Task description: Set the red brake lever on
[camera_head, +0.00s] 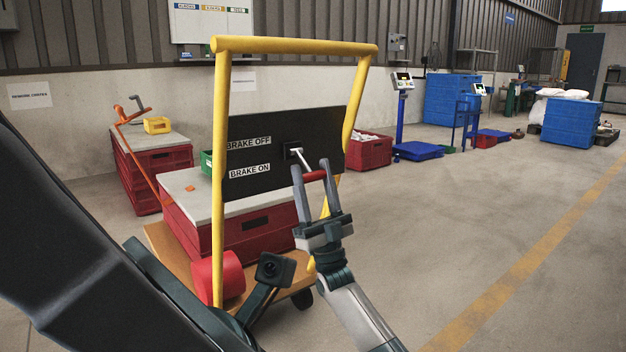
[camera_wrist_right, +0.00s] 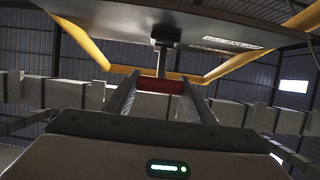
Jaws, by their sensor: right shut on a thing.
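The brake lever has a pale stem (camera_head: 304,160) and a red crosswise grip (camera_head: 314,176). It comes out of a slot in a black panel (camera_head: 262,135) labelled BRAKE OFF above and BRAKE ON below. In the head view the stem slants down and right, with the grip near the height of the BRAKE ON label. My right gripper (camera_head: 312,170) is shut on the red grip. In the right wrist view the red grip (camera_wrist_right: 160,86) lies between the two fingers, below the stem (camera_wrist_right: 166,50). My left arm shows at the left, but its fingers cannot be made out.
The panel sits in a yellow tube frame (camera_head: 220,150) on a wooden-decked cart (camera_head: 160,240) carrying red crates (camera_head: 255,228). An orange-handled cart with a crate (camera_head: 165,160) stands behind left. The floor at right is clear to the yellow line (camera_head: 530,262).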

